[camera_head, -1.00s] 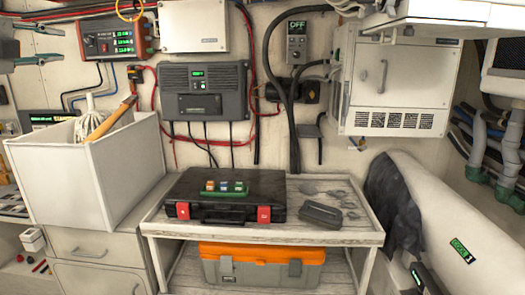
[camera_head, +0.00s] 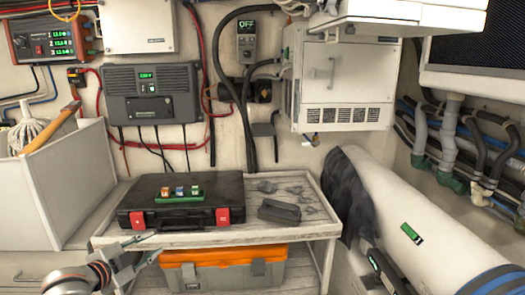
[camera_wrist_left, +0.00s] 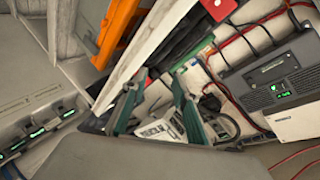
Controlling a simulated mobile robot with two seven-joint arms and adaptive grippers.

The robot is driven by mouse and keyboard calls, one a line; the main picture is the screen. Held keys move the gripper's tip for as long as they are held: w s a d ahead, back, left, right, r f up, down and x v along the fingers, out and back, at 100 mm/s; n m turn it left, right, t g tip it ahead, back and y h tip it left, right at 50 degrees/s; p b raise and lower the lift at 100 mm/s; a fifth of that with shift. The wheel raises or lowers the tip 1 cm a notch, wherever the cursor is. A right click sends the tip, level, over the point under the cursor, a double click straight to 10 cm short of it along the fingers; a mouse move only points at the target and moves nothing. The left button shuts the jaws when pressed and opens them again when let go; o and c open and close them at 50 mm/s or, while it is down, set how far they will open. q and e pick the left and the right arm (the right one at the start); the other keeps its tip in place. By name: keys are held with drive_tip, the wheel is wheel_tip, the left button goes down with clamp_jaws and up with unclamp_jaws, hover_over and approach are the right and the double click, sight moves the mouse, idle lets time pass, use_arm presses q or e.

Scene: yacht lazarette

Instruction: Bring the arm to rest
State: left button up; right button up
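My left gripper (camera_head: 155,246) is at the lower left of the head view, in front of the workbench's left front corner. Its two fingers are spread apart with nothing between them. In the left wrist view its fingers (camera_wrist_left: 158,88) are also apart, with cluttered gear behind them. My right gripper does not show in either view.
A worn bench (camera_head: 200,238) carries a black case (camera_head: 150,213) with red latches and a small dark box (camera_head: 279,211). An orange-lidded toolbox (camera_head: 223,269) sits below. A white bin (camera_head: 60,190) stands left. A large pale roll (camera_head: 400,210) lies right.

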use_arm(q)
drive_tip(key=s+d+f+n+g, duration=0.1)
drive_tip(key=s+d+f+n, duration=0.2)
drive_tip(key=s+f, duration=0.55)
drive_tip(key=s+d+f+n+g, duration=0.15)
drive_tip(key=s+d+f, duration=0.35)
drive_tip(key=f, duration=0.6)
drive_tip(key=s+d+f+n, duration=0.1)
drive_tip(key=s+f+n, duration=0.1)
drive_tip(key=s+f, duration=0.3)
drive_tip(key=s+d+f+n+y, duration=0.1)
drive_tip(key=s+f+n, duration=0.2)
drive_tip(key=s, duration=1.1)
wheel_tip(320, 180, down, 3)
drive_tip(key=shift+f+g+y, duration=0.2)
drive_tip(key=shift+g+y, duration=0.1)
drive_tip(key=shift+g, duration=0.15)
drive_tip(key=shift+d+n, duration=0.1)
drive_tip(key=shift+n, duration=0.15)
